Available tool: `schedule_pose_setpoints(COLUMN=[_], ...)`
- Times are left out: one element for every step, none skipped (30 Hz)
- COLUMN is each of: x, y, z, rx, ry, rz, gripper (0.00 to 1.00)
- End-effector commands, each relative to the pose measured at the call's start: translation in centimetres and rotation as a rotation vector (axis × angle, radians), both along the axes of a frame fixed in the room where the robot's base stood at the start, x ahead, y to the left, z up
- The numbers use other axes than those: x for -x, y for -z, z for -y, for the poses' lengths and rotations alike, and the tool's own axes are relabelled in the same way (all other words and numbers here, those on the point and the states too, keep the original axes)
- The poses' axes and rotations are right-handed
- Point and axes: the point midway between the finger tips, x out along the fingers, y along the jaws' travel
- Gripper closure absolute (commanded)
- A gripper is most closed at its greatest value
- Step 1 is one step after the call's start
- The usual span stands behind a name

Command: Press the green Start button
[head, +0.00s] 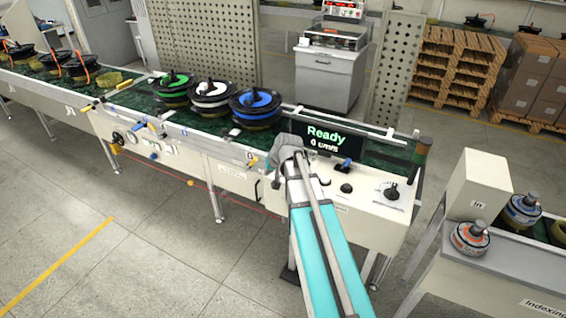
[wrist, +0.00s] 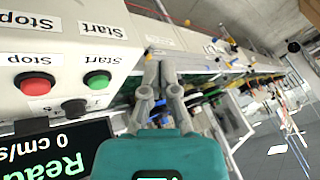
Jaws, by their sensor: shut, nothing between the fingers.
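The green Start button (wrist: 97,81) sits on a pale control panel in the wrist view, beside a label reading Start, which appears upside down. The red Stop button (wrist: 36,84) is to its left, under a Stop label. My gripper (wrist: 160,66) is shut and empty, with its fingertips to the right of the green button and apart from it in the picture. In the head view my arm covers part of the panel, and the green button cannot be made out there.
A display (head: 322,138) reads Ready and 0 cm/s. Black knobs, one of them large (head: 391,190), are on the panel (head: 365,205). Green, white and blue spools (head: 257,104) stand on the conveyor to the left. A second station with an In box (head: 480,185) is at right.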

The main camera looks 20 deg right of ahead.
Motion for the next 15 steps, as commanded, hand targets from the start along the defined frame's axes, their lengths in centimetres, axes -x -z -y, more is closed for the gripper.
schedule_pose_setpoints(x=[-1.9,-2.7,-3.5,-4.1,-4.6,-5.2,-5.6,-5.9,-6.3,-6.5,-6.6,-6.8,-6.9,-7.0,-7.0], y=[-1.4,-1.8,-2.4,-2.9,-3.3,-3.7,-4.1,-4.3,-4.7,-4.9,-5.0,-5.2,-5.3,-5.3,-5.4], z=[2.1,3.1,4.4,5.2,6.1,7.0,7.7,8.4,9.0,9.5,9.8,10.2,10.5,10.6,10.7], rx=[-0.021,-0.032,-0.046,-0.055,-0.063,-0.074,-0.080,-0.086,-0.092,-0.095,-0.099,-0.102,-0.105,-0.106,-0.107], ry=[0.039,0.059,0.084,0.103,0.121,0.140,0.154,0.166,0.180,0.189,0.196,0.205,0.209,0.213,0.216], rz=[0.041,0.065,0.094,0.115,0.134,0.156,0.172,0.185,0.200,0.210,0.217,0.226,0.231,0.235,0.238], gripper=[1.00,1.00,1.00,1.00,1.00,1.00,1.00,1.00,1.00,1.00,1.00,1.00,1.00,1.00,1.00])
